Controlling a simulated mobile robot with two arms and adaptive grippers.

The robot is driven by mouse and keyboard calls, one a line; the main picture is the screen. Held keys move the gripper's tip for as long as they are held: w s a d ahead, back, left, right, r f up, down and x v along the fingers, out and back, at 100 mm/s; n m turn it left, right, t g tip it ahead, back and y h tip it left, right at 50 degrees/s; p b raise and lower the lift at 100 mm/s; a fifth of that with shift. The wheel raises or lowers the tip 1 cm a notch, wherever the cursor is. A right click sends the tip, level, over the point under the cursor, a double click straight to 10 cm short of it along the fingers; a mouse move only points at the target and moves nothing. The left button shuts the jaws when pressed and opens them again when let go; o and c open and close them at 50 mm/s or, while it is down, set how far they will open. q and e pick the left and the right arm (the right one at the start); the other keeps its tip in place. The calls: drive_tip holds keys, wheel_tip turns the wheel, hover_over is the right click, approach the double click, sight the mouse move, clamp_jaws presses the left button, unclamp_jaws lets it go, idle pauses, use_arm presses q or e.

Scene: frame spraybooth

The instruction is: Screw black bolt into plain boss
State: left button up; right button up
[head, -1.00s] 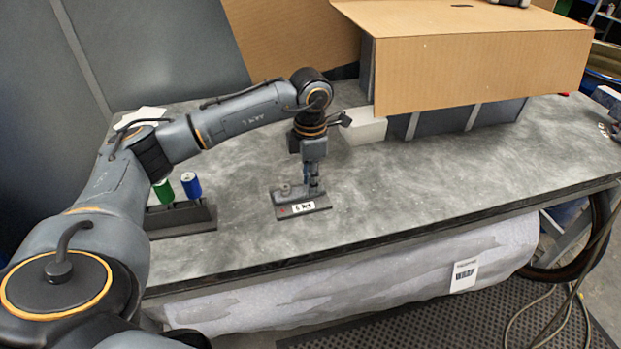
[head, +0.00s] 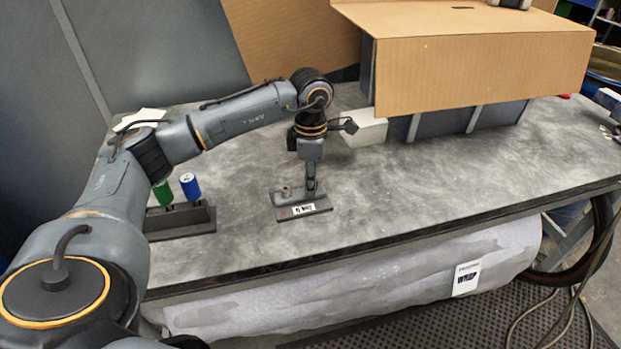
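A dark grey plate (head: 318,209) with a white label on its front edge lies on the bench. One small round boss (head: 285,190) stands on its left part. My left gripper (head: 311,190) points straight down over the right part of the plate, its fingers low and close to the surface. The fingers overlap in this view, so their gap does not show. No black bolt can be made out, and any boss beneath the fingers is hidden. My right gripper is out of view.
A dark rack (head: 180,220) at the left holds a green-topped piece (head: 163,193) and a blue-topped piece (head: 190,186). A white block (head: 366,133) and a large cardboard-topped box (head: 480,75) stand behind the gripper. The bench right of the plate is clear.

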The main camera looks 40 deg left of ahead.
use_arm(q)
drive_tip(key=n, duration=0.3)
drive_tip(key=shift+n, duration=0.4)
drive_tip(key=n+p, duration=0.1)
drive_tip(key=n, duration=0.1)
drive_tip(key=shift+s+d+n, duration=0.1)
drive_tip(key=shift+d+n, duration=0.05)
drive_tip(key=shift+n, duration=0.25)
drive_tip(key=n+p, duration=0.1)
drive_tip(key=n, duration=0.5)
drive_tip(key=shift+d+n+p, duration=0.15)
drive_tip(key=shift+n+p, duration=0.15)
drive_tip(key=shift+n, duration=0.1)
drive_tip(key=n+p, duration=0.1)
drive_tip(key=n, duration=0.3)
drive_tip(key=shift+d, duration=0.1)
drive_tip(key=n+p, duration=0.1)
drive_tip(key=n, duration=0.1)
drive_tip(key=shift+r+n, duration=0.1)
drive_tip(key=shift+n, duration=1.3)
drive_tip(key=shift+d+n+p, duration=0.1)
drive_tip(key=shift+n+p, duration=0.55)
drive_tip(key=shift+n, duration=0.25)
drive_tip(key=n, duration=0.2)
drive_tip(key=shift+w+n+p, duration=0.2)
drive_tip(key=shift+n+p, duration=0.1)
clamp_jaws()
drive_tip(key=shift+o, duration=1.6)
unclamp_jaws()
